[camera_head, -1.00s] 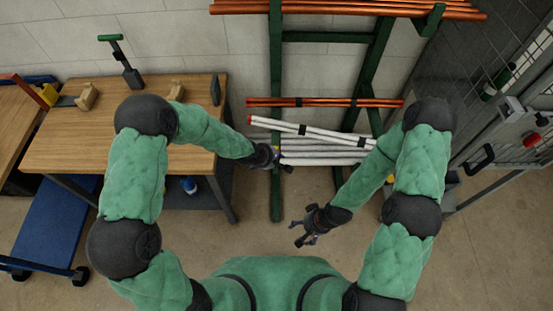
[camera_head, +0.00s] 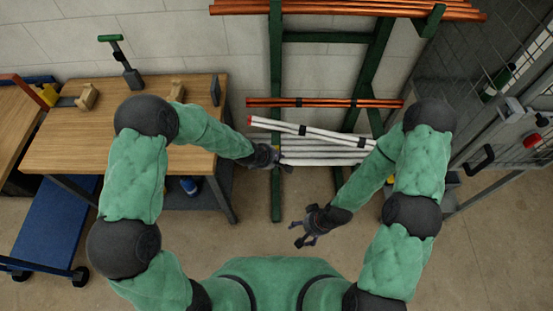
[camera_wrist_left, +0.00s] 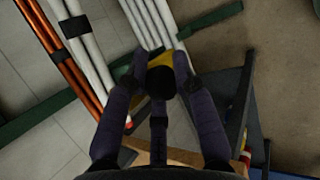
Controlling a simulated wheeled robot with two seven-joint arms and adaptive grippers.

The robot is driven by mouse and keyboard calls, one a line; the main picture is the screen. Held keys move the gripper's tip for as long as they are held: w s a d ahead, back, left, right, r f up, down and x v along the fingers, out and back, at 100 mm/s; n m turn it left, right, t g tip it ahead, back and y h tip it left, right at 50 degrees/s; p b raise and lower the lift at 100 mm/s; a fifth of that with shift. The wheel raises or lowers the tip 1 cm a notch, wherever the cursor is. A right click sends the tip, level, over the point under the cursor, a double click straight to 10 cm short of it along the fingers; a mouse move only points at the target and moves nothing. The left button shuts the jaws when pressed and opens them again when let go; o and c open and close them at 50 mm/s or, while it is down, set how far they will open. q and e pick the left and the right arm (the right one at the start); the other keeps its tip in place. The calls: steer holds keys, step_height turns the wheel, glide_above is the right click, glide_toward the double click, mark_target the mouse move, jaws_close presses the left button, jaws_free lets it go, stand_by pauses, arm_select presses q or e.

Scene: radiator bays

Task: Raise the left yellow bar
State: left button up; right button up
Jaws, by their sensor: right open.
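A short yellow piece with a dark end, likely the left yellow bar (camera_wrist_left: 180,68), shows between the fingertips of my left gripper (camera_wrist_left: 160,78) in the left wrist view. Both fingers bend in against its sides and appear closed on it. Most of its length is hidden. In the head view my left gripper (camera_head: 278,160) is at the left end of the white pipes, by the green rack post, and the yellow piece is hardly visible there. My right gripper (camera_head: 310,232) is open and empty, lower, over bare floor.
White pipes (camera_head: 320,151) lie on the green rack (camera_head: 276,200), with copper pipes (camera_head: 330,102) above. Two white pipes with red ends lie slanted. A wooden table (camera_head: 120,135) stands left and a mesh cage (camera_head: 500,110) right. The floor in front is clear.

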arm_select(q)
steer(key=shift+o, duration=0.8)
steer(key=shift+w+a+r, duration=0.15)
steer(key=shift+w+r, duration=0.15)
steer(key=shift+w, duration=0.4)
steer(key=shift+s, duration=0.15)
steer(key=a+r+p, duration=0.4)
steer(key=r+p, duration=0.7)
steer(key=shift+s+a, duration=0.3)
steer(key=shift+s, duration=0.15)
steer(key=shift+p, duration=0.3)
